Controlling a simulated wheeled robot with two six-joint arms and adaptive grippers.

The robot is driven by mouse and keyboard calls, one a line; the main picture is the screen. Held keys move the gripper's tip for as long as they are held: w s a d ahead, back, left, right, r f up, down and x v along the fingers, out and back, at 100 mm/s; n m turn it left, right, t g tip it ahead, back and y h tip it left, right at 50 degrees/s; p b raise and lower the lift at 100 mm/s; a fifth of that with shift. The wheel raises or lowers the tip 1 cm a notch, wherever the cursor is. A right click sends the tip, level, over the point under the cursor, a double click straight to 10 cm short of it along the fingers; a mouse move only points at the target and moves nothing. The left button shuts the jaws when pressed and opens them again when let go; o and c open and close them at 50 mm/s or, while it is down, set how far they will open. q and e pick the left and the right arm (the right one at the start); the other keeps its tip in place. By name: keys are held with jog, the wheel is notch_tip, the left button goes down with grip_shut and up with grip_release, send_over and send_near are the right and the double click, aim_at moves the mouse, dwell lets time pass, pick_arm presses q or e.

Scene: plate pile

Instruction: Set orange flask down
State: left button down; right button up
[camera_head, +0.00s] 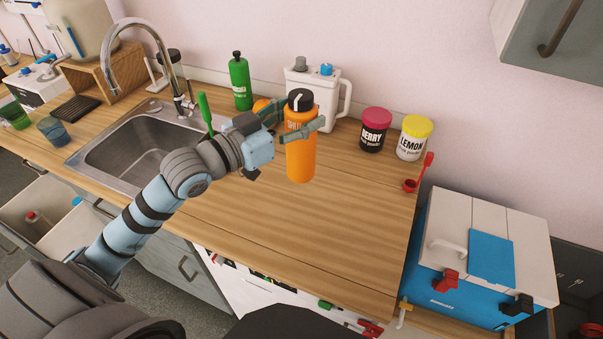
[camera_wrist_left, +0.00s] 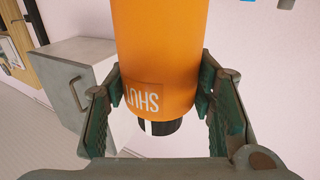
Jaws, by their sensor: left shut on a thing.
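The orange flask (camera_head: 301,160) with a black cap stands upright in the head view, over the wooden counter (camera_head: 330,220). My left gripper (camera_head: 296,121) reaches in from the left and is shut on the flask's upper part, just below the cap. In the left wrist view, the flask (camera_wrist_left: 160,40) sits between both finger pads (camera_wrist_left: 162,85), its lettering and cap inverted in that picture. Whether its base touches the counter or hangs slightly above it I cannot tell. My right gripper is not in view.
A white jug (camera_head: 325,95) stands behind the flask, and a green bottle (camera_head: 240,80) behind left. Berry (camera_head: 375,130) and lemon (camera_head: 412,140) tubs and a red scoop (camera_head: 411,185) are at right. The sink (camera_head: 140,150) is left. The counter's front middle is clear.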

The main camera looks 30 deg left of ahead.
aim_at(290, 166)
pick_arm(q)
notch_tip(290, 166, down, 11)
jog(key=b, duration=0.4)
jog(key=shift+d+f, duration=0.1)
jog(key=shift+f, duration=0.1)
jog(key=shift+r, duration=0.1)
jog(key=c, duration=1.1)
grip_release()
jog(key=o, duration=0.4)
